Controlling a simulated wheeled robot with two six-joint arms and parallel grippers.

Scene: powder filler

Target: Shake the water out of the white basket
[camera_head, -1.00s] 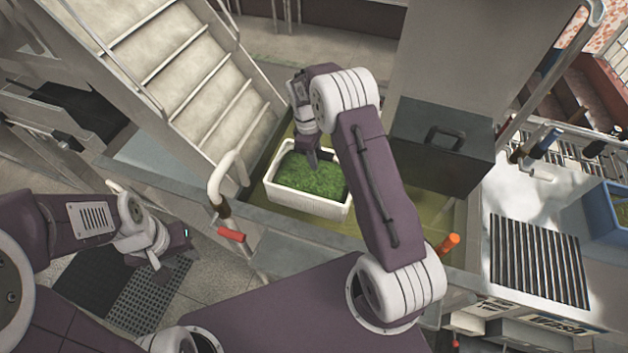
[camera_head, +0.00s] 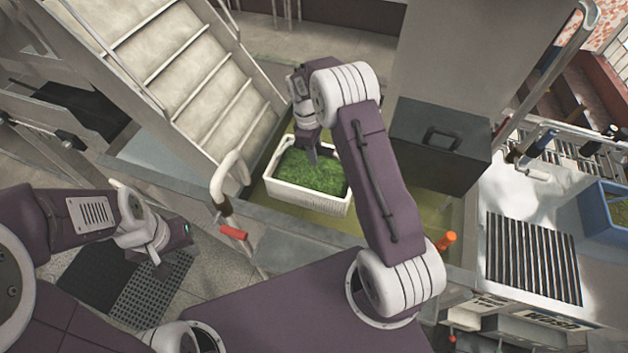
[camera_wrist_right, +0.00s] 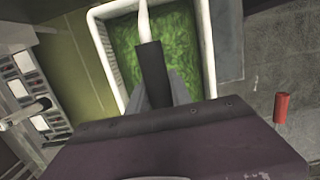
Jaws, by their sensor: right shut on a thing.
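The white basket (camera_head: 312,203) is a rectangular tub with green leafy contents (camera_head: 312,174), in the middle of the head view over the sink-like basin. It also shows in the right wrist view (camera_wrist_right: 104,52), seen from above. My right gripper (camera_head: 313,158) reaches down at the basket and is shut on it. The exact contact is hidden by the gripper and by a dark-sleeved white handle (camera_wrist_right: 151,72) in the wrist view. Water is not clearly visible. My left gripper (camera_head: 160,268) hangs empty over the floor at the left; its finger opening is unclear.
The basin (camera_head: 400,215) holds yellowish liquid around the basket. A dark lidded box (camera_head: 440,155) stands right of it. A white curved pipe (camera_head: 228,172) and a red handle (camera_head: 233,232) are at the left edge. Stairs (camera_head: 190,75) rise behind. An orange handle (camera_head: 446,242) is at right.

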